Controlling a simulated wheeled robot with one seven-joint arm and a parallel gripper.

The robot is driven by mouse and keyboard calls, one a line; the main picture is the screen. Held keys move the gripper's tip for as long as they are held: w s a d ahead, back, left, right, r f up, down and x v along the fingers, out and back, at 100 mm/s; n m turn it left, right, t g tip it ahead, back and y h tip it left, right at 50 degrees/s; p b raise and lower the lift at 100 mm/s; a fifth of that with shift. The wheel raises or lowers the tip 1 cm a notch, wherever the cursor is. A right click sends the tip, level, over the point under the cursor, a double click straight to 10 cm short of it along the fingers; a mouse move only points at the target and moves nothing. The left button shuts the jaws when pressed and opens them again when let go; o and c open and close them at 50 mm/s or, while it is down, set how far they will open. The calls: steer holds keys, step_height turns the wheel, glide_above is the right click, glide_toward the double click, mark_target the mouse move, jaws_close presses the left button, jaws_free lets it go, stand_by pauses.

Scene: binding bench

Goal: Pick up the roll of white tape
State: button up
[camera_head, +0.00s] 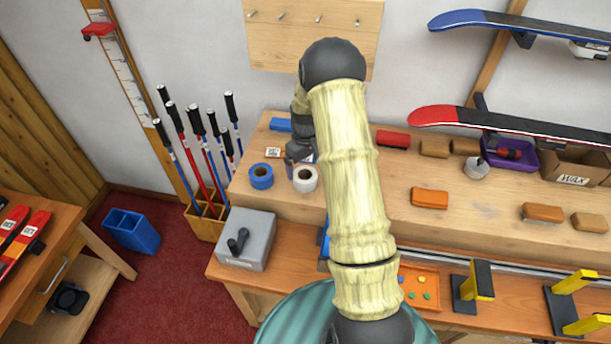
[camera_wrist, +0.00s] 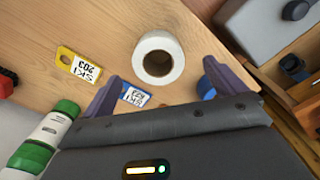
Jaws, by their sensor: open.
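The roll of white tape (camera_head: 310,186) lies flat on the raised wooden shelf of the bench, just right of a roll of blue tape (camera_head: 261,183). In the wrist view the white roll (camera_wrist: 160,39) shows its round hole and sits between and beyond my fingertips. My gripper (camera_wrist: 160,72) is open and empty, with one finger on each side of the white roll in the picture. The blue tape (camera_wrist: 206,88) is partly hidden behind the right finger. In the head view my gripper (camera_head: 299,160) is at the back of the white roll, partly hidden by my arm.
A blue tag (camera_wrist: 134,96) lies near the left finger, and a yellow tag (camera_wrist: 78,66) lies farther left. A green and white cylinder (camera_wrist: 45,140) is at lower left. A grey box (camera_head: 246,243) stands below the shelf. Ski poles (camera_head: 203,150) stand left of the bench.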

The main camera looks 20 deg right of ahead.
mark_target(306, 178)
steer(key=shift+f, duration=1.05)
steer(key=shift+f+p, duration=0.1)
steer(key=shift+p, duration=0.2)
steer(key=shift+f, duration=0.15)
steer(key=f+p, duration=0.1)
steer(key=f, duration=0.1)
steer(key=f+p, duration=0.1)
steer(key=p, duration=0.1)
steer(key=shift+d+f, duration=0.35)
steer(key=shift+a+f, duration=0.25)
steer(key=shift+f, duration=0.25)
steer(key=shift+s, duration=0.1)
steer(key=shift+d, duration=0.15)
steer(key=c, duration=1)
